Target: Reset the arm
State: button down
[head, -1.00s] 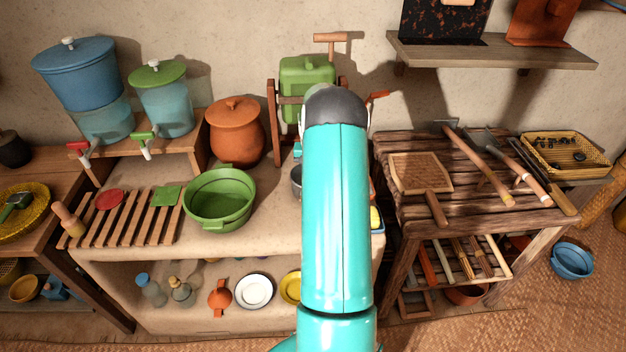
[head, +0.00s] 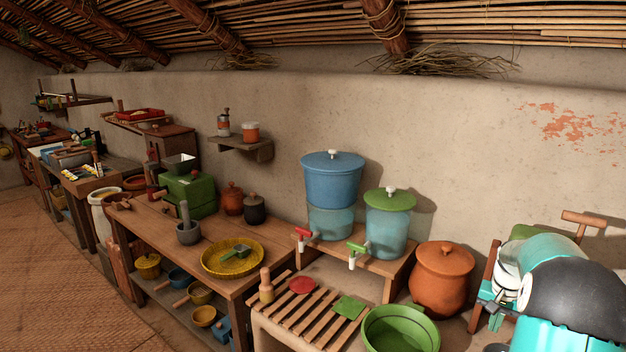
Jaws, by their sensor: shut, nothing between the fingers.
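My arm (head: 575,300) fills the lower right corner of the head view, with its dark rounded joint cover and teal links turned toward the camera. A white and teal part of the arm shows at its left side.
Near the arm are a lidded clay pot (head: 442,280), a green basin (head: 400,330) and a wooden slatted rack (head: 300,311). Blue (head: 331,180) and green-lidded (head: 388,222) dispensers stand behind. A table (head: 190,245) carries a yellow tray (head: 232,274). Open floor (head: 60,290) lies at left.

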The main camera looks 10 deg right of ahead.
jog(key=s+a+r+n+t, duration=0.1)
jog(key=a+r+n, duration=0.1)
jog(key=a+r, duration=0.5)
jog(key=s+a+r+n+t, duration=0.1)
jog(key=a+r, duration=0.3)
jog(key=a, duration=0.7)
jog(key=s+a+r+n, duration=0.1)
jog(key=a+r+n, duration=0.1)
jog(key=a+r, duration=0.45)
jog(key=s+a+n+t, duration=0.3)
jog(key=s+a+n, duration=0.1)
jog(key=s+a, duration=1.1)
jog(key=a, duration=0.3)
jog(key=shift+a+f+n+y, duration=0.15)
jog(key=shift+f+n+y, duration=0.15)
jog(key=shift+f+n, duration=0.1)
